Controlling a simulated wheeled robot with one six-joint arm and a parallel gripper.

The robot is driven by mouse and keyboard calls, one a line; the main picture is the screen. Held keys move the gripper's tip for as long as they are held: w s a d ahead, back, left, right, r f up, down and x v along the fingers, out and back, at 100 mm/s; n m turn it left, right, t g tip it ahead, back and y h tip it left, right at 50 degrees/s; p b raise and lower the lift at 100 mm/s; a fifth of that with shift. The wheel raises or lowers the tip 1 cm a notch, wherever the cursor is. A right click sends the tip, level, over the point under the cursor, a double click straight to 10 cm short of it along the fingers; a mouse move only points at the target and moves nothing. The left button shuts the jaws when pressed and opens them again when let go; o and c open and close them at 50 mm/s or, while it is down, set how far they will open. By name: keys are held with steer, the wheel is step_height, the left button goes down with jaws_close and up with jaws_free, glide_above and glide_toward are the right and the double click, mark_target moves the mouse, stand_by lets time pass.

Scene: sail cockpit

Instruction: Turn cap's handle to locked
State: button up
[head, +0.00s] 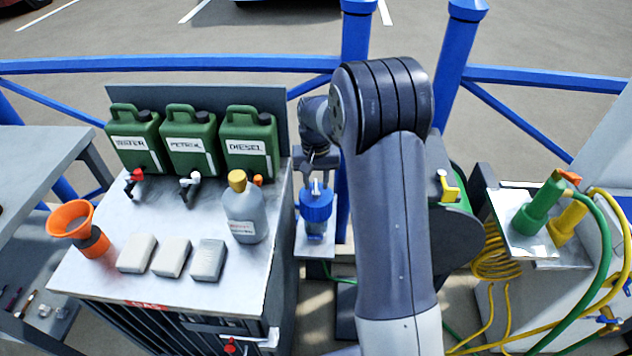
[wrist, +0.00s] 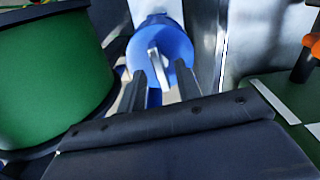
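The blue cap (head: 316,204) sits on top of a clear and blue canister on a small shelf beside the workbench. In the wrist view the cap (wrist: 176,42) is a round blue disc with a pale, raised bar handle (wrist: 158,66) across it. My gripper (head: 317,180) is just above the cap. In the wrist view my gripper (wrist: 161,82) is open, one dark finger on each side of the handle's near end, with gaps between. I cannot tell how far down the fingers reach. No locked mark is readable.
The workbench (head: 180,225) on the left holds green jerrycans (head: 190,145), a grey bottle (head: 244,213), an orange funnel (head: 72,222) and several blocks. A green drum (wrist: 52,75) is close on the gripper's left in the wrist view. Blue rails (head: 200,64) run behind.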

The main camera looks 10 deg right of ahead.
step_height(320, 180, up, 10)
stand_by(0.4)
step_height(320, 180, down, 11)
steer(key=shift+r, duration=0.1)
stand_by(0.5)
stand_by(0.4)
